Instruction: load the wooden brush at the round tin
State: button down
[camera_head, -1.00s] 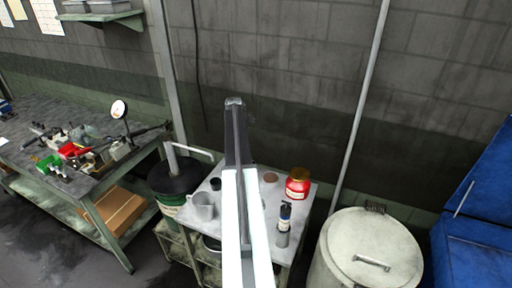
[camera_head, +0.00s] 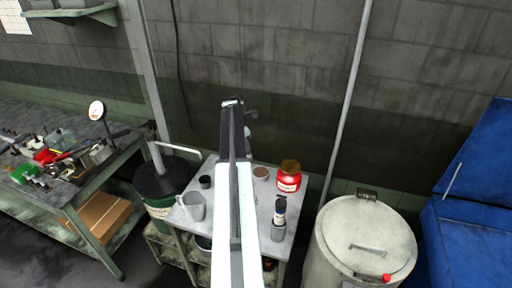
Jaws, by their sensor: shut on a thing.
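My gripper (camera_head: 250,117) is mostly hidden behind the top of my raised arm. Only a small grey part of it shows to the right of the arm, above the small table and against the wall. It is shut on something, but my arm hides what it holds. I cannot make out the wooden brush in this view. A low round brown-topped piece (camera_head: 261,172), which looks like the round tin, sits at the back of the small table, just right of my arm. My gripper is apart from it.
The small grey table (camera_head: 255,195) also holds a grey mug (camera_head: 193,206), a small black pot (camera_head: 205,182), a red jar (camera_head: 289,177) and a dark-topped bottle (camera_head: 279,212). A pale drum (camera_head: 365,240) stands right, a dark-lidded bucket (camera_head: 163,181) left. A cluttered workbench (camera_head: 80,185) is further left.

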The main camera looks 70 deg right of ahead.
jog(key=s+d+f+b, duration=0.1)
jog(key=s+f+b, duration=0.3)
jog(key=f+b, duration=0.1)
jog(key=shift+s+d+f+m+g+h+b, duration=0.2)
jog(key=shift+f+m+g+h+b, duration=0.15)
jog(key=shift+b, duration=0.25)
jog(key=shift+f+b, duration=0.65)
jog(key=shift+f, duration=0.1)
dwell(1.9)
jog(key=shift+r, duration=0.1)
notch_tip(320, 180, up, 7)
jog(key=p, duration=0.7)
